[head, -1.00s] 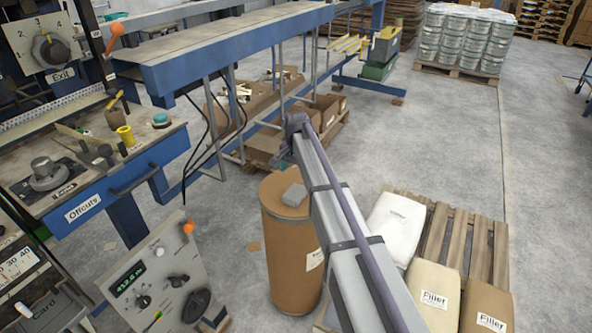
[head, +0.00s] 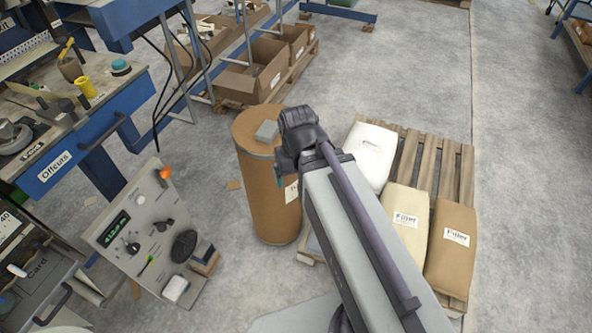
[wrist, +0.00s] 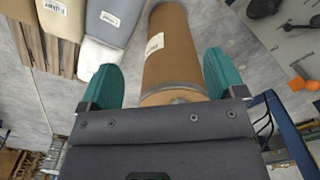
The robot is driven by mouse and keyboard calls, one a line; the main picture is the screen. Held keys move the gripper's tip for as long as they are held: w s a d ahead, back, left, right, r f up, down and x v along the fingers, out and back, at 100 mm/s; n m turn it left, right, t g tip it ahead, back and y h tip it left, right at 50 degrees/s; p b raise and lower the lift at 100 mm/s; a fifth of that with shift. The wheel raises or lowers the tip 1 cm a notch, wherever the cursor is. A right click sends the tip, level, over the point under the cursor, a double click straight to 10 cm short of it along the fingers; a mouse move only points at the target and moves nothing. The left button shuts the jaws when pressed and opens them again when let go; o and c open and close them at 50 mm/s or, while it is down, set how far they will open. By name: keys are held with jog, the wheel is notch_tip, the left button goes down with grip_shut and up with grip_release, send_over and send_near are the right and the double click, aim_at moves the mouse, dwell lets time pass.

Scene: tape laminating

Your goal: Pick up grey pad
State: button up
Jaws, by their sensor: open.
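The grey pad (head: 267,131) is a small light grey block lying on the lid of a brown drum (head: 268,195) in the head view. My gripper (head: 280,180) is beside the drum's right side in that picture, with only a bit of teal finger showing below the dark wrist. In the wrist view, the two teal fingers of my gripper (wrist: 159,62) are wide apart and empty. The drum's side (wrist: 171,50) shows between and beyond them.
A pallet (head: 463,170) with a white sack (head: 372,152) and Filler sacks (head: 452,250) stands right of the drum. A control panel (head: 140,235) with knobs leans at left. A blue workbench (head: 75,155) is behind it. Open cardboard boxes (head: 250,82) lie behind the drum.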

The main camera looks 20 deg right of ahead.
notch_tip(320, 180, up, 4)
jog(key=p, duration=0.4)
jog(key=shift+o, duration=0.4)
jog(key=shift+f+b, duration=0.45)
jog(key=shift+b, duration=0.05)
jog(key=m+g+y+b, duration=0.1)
jog(key=m+b, duration=0.4)
jog(key=m, duration=0.3)
send_near(268, 128)
jog(key=f+b, duration=0.7)
jog(key=s+a+f+b, duration=0.1)
jog(key=f+b, duration=0.2)
jog(key=b, duration=0.1)
jog(key=shift+f, duration=0.25)
jog(key=shift+r, duration=0.25)
jog(key=shift+c, duration=0.2)
jog(key=shift+p, duration=0.3)
jog(key=c, duration=1)
